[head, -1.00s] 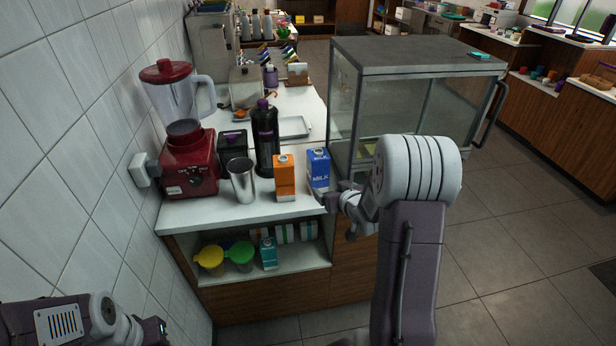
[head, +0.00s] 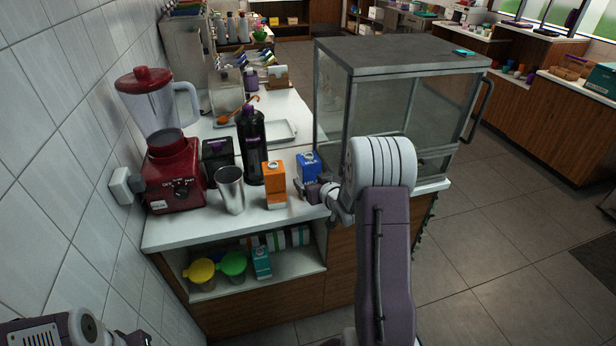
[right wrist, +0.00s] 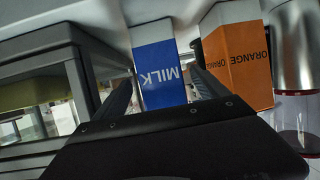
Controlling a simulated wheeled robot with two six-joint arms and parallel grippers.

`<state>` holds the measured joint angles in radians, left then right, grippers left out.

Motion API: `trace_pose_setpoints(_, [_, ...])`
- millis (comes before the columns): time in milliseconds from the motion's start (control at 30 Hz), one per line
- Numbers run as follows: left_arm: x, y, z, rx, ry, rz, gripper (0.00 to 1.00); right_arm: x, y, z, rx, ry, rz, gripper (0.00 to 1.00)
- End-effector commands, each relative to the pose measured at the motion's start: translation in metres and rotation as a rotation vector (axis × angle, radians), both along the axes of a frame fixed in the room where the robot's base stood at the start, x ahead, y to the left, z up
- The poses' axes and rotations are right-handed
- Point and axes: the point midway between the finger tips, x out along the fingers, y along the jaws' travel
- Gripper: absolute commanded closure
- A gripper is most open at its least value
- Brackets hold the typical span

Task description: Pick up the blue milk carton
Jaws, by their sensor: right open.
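The blue milk carton (head: 308,164) stands upright near the front edge of the white counter, right of the orange carton. My right gripper (head: 314,189) is open at its front and partly hides its lower part. In the right wrist view, which is upside down, the milk carton (right wrist: 162,65) shows between the two open fingers (right wrist: 161,82). I cannot tell how far it reaches between them. My left gripper (head: 137,338) is at the bottom left edge, mostly cut off, far from the carton.
The orange carton (head: 274,187) stands close beside the milk carton, with a metal cup (head: 231,190) and dark bottle (head: 252,150) farther left. A glass display case (head: 395,115) stands right behind my right arm. A shelf below the counter holds yellow- and green-lidded containers.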

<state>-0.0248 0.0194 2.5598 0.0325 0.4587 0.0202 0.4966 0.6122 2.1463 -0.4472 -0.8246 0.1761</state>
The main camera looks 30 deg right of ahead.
Motion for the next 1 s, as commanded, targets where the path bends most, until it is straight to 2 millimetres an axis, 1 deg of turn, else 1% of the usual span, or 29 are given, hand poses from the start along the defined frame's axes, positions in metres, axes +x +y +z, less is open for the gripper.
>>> trace_pose_setpoints(100, [0.0,0.0,0.002,0.0,0.0,0.0,0.64,0.021,0.0,-0.011,0.001,0.002,0.002,0.16])
trace_pose_setpoints(200, [0.0,0.0,0.002,0.0,0.0,0.0,0.64,0.034,-0.002,-0.017,0.0,0.001,0.001,0.16])
trace_pose_setpoints(300, [0.0,0.0,0.002,0.0,0.0,0.0,0.64,0.038,-0.003,-0.019,-0.001,0.001,0.0,0.16])
trace_pose_setpoints(467, [0.0,0.0,0.002,0.0,0.0,0.0,0.64,0.038,-0.003,-0.018,-0.001,0.001,-0.001,0.16])
trace_pose_setpoints(567, [0.0,0.0,0.002,0.0,0.0,0.0,0.64,0.038,-0.004,-0.018,-0.001,0.001,-0.001,0.41])
trace_pose_setpoints(600, [0.0,0.0,0.002,0.0,0.0,0.0,0.64,0.038,-0.003,-0.018,-0.001,0.001,-0.001,0.53])
trace_pose_setpoints(667, [0.0,0.0,0.002,0.0,0.0,0.0,0.64,0.038,-0.003,-0.018,-0.001,0.001,-0.001,0.69])
trace_pose_setpoints(700, [0.0,0.0,0.002,0.0,0.0,0.0,0.64,0.038,-0.003,-0.018,-0.001,0.001,-0.001,0.8])
trace_pose_setpoints(767, [0.0,0.0,0.002,0.0,0.0,0.0,0.64,0.038,-0.003,-0.018,-0.001,0.001,-0.001,0.97])
trace_pose_setpoints(800, [0.0,0.0,0.002,0.0,0.0,0.0,0.64,0.039,-0.004,-0.017,-0.002,-0.002,-0.001,1.0])
trace_pose_setpoints(1000, [0.0,0.0,0.003,0.0,0.0,0.0,0.64,0.039,-0.004,-0.015,-0.002,-0.002,0.0,1.0])
